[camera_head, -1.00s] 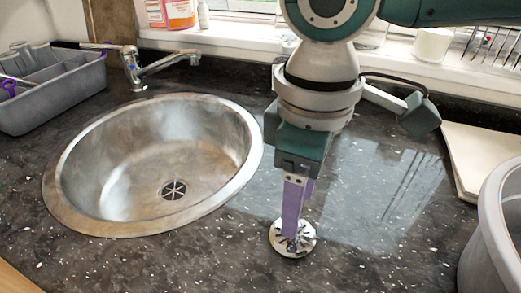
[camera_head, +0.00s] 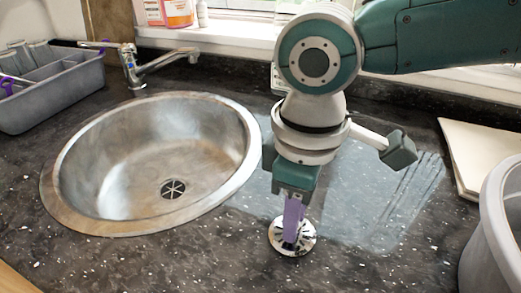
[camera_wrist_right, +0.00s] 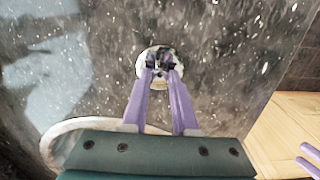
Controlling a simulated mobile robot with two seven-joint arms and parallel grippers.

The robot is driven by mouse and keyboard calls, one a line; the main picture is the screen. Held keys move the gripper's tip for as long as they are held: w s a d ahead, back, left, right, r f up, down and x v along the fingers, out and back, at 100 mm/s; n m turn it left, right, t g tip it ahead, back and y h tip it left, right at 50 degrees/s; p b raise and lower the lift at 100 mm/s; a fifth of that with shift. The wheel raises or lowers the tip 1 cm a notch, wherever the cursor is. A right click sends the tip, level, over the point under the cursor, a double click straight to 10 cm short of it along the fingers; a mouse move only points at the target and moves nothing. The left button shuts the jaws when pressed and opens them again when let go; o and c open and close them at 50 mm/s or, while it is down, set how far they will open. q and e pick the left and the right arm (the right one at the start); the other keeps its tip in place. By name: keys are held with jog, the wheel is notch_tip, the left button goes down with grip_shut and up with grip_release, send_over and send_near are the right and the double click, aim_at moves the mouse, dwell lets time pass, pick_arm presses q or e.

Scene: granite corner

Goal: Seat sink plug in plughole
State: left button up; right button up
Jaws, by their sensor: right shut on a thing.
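The sink plug (camera_head: 305,243) is a round metal disc with dark slots. It is on or just above the dark counter, right of the sink; I cannot tell whether it touches the counter. My right gripper (camera_head: 290,238) points down at it, its purple fingers shut on the plug's middle. In the right wrist view the fingertips (camera_wrist_right: 161,70) close on the dark centre of the plug (camera_wrist_right: 150,53). The plughole (camera_head: 173,188) shows as a dark, slotted round in the bottom of the steel sink (camera_head: 95,160).
A chrome tap (camera_head: 133,68) stands behind the sink. A grey caddy (camera_head: 50,95) is at the back left. A grey tub (camera_head: 490,235) and a pale board (camera_head: 480,150) stand at the right.

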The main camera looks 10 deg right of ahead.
grip_shut()
pick_arm(q)
jog(key=shift+r+p, duration=0.75)
jog(key=shift+r, duration=0.05)
pick_arm(e)
notch_tip(320, 180, up, 20)
